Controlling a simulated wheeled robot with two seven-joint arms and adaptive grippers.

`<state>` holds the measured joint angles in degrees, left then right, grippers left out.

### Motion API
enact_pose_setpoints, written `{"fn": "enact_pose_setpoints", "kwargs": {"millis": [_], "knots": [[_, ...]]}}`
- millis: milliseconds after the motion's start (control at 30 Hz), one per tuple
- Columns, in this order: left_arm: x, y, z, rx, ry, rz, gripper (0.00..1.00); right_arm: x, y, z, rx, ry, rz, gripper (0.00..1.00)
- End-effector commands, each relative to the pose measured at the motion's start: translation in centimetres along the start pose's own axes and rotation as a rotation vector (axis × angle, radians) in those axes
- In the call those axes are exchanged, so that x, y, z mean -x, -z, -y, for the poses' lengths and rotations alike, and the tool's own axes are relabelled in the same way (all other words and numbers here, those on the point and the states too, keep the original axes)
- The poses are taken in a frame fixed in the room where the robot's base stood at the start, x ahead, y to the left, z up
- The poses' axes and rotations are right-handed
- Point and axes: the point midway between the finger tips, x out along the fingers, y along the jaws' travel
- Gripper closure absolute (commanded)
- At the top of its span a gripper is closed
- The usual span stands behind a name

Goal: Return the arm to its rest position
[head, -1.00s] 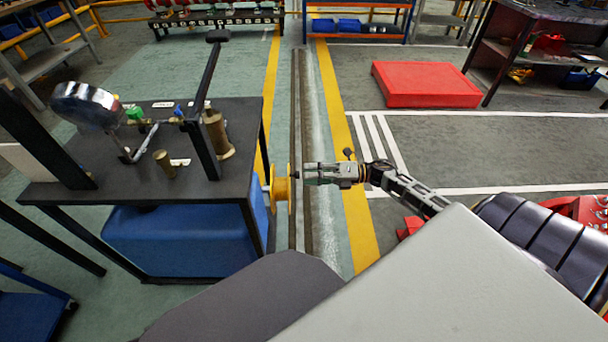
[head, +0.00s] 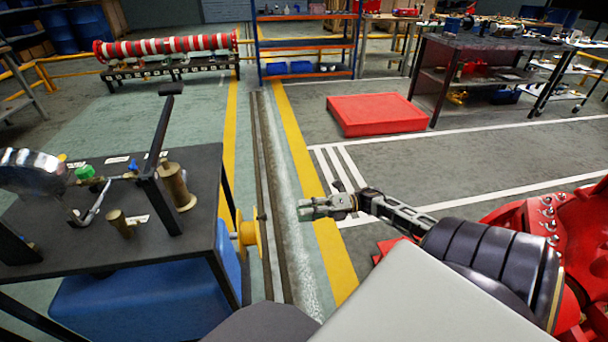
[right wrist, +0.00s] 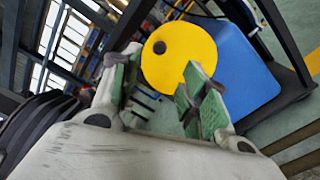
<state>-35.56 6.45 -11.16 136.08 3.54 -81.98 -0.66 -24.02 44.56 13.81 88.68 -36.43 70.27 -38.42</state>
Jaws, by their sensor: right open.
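My right gripper (head: 306,208) is out in front of me on its extended arm, above the floor channel. Its fingers are open and empty, and the open green-padded fingers (right wrist: 160,98) also show in the right wrist view. A yellow round wheel (head: 247,236) on the side of the dark pump table (head: 90,245) lies left of the gripper, with a clear gap between them. The yellow disc (right wrist: 165,65) shows beyond the fingers in the right wrist view. My left gripper is not in view.
The table carries a gauge (head: 30,172), brass fittings and an upright black lever (head: 160,135). A blue tank (head: 130,305) sits under it. A red platform (head: 375,114) and a dark workbench (head: 450,75) stand farther right. The floor around the gripper is clear.

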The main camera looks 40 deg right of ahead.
Motion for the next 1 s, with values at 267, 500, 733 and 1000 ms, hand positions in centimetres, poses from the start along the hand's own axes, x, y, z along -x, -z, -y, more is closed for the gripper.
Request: {"fn": "enact_pose_setpoints", "kwargs": {"millis": [267, 500, 733, 1000], "knots": [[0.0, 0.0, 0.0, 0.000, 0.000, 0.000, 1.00, 0.0, 0.0, 0.0, 0.000, 0.000, 0.000, 0.56], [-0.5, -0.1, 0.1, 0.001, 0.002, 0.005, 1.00, 0.1, -0.2, 0.4, -0.024, 0.006, 0.026, 0.56], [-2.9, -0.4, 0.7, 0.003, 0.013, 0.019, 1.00, 0.8, -1.2, 2.4, -0.142, 0.040, 0.154, 0.56], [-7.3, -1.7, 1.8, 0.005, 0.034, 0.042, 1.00, 2.5, -1.7, 7.0, -0.367, 0.104, 0.377, 0.56]]}}
